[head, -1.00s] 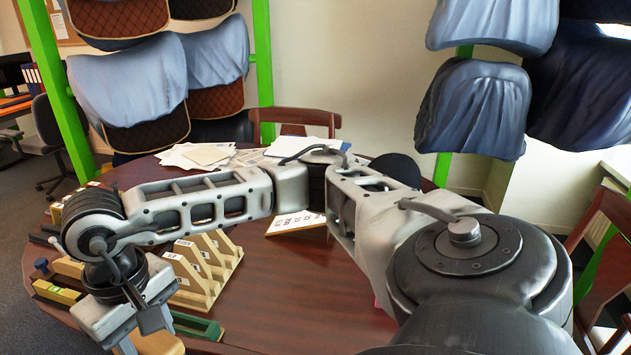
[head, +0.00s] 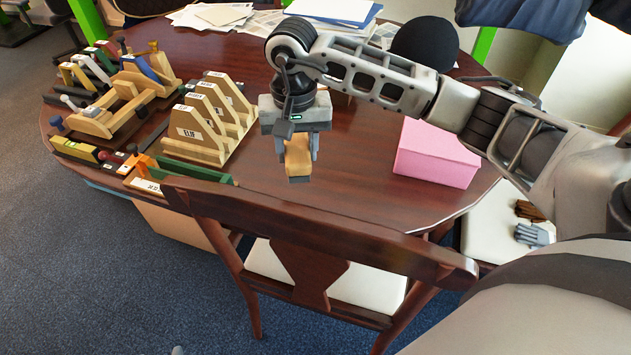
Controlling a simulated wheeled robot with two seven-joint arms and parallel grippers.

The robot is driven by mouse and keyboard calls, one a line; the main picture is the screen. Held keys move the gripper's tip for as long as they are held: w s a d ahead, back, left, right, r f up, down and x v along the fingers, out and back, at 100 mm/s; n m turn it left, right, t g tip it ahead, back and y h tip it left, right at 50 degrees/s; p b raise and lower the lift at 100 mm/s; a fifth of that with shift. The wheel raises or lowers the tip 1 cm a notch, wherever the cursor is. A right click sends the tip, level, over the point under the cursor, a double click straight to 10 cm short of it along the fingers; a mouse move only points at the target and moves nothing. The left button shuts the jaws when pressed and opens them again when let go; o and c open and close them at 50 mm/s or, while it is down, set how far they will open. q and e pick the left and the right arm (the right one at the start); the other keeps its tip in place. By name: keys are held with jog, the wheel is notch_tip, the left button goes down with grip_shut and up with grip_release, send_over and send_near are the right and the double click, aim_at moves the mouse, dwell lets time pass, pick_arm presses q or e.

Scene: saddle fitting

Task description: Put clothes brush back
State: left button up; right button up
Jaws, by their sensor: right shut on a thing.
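The clothes brush (head: 298,158) is a small tan wooden block with a greyish underside. My right gripper (head: 297,150) is shut on it and holds it, pointing down, over the near middle of the round table. Whether the brush touches the table top cannot be told. My right arm comes in from the right. My left gripper is not in view.
The dark round table (head: 350,190) bears a wooden labelled rack (head: 207,125), several tools and wooden holders at the left, a pink box (head: 437,152), a black ball-like thing (head: 424,43) and papers (head: 222,14). A chair (head: 300,225) stands at the near edge.

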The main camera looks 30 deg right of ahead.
jog(key=f+p, duration=0.1)
jog(key=f, duration=0.5)
jog(key=shift+d, duration=0.2)
jog(key=shift+w+f, duration=0.1)
jog(key=shift+f, duration=2.15)
jog(key=shift+f, duration=0.2)
jog(key=o, duration=0.9)
jog(key=shift+r, duration=0.1)
